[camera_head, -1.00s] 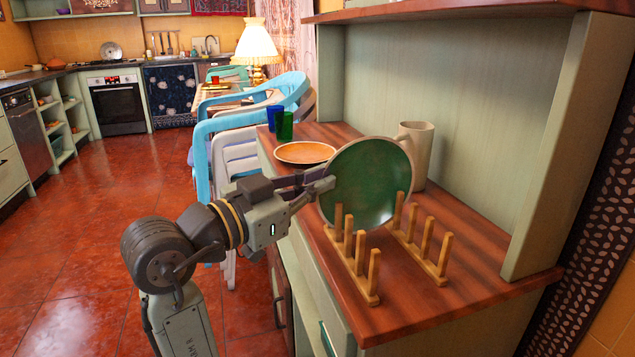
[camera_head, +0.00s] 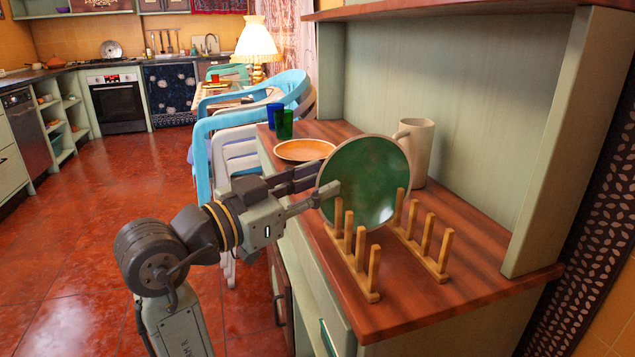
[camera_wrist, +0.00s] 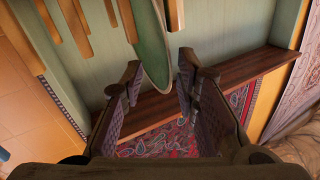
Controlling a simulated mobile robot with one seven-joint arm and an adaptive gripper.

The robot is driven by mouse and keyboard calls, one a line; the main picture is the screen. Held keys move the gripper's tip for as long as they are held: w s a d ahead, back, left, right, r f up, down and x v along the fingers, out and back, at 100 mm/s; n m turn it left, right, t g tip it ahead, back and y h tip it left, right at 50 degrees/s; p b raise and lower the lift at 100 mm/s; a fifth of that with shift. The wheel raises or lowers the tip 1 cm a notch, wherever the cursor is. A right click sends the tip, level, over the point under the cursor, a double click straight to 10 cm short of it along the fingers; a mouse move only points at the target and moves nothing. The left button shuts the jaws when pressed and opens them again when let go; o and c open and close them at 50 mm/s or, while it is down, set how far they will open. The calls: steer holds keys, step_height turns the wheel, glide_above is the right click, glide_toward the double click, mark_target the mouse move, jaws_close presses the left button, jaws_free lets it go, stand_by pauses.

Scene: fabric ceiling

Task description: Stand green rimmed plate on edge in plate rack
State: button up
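The green rimmed plate (camera_head: 368,180) stands on edge, tilted back a little, at the far end of the wooden plate rack (camera_head: 361,262). Its lower edge is between the rack's two peg rows, behind the nearest visible pegs. Whether it touches the rack base is unclear. My gripper (camera_head: 318,188) is at the plate's left edge with its fingers spread. In the wrist view the plate (camera_wrist: 151,45) shows edge-on between and beyond the open fingertips (camera_wrist: 160,68), with gaps on both sides.
A beige mug (camera_head: 416,150) stands behind the plate. An orange plate (camera_head: 303,150) lies flat to the left, near blue (camera_head: 272,117) and green (camera_head: 284,124) glasses. The cabinet wall (camera_head: 450,110) rises behind. The wooden top (camera_head: 470,290) is clear right of the rack.

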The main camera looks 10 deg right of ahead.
steer(key=v, duration=1.1)
steer(key=shift+s+a, duration=0.1)
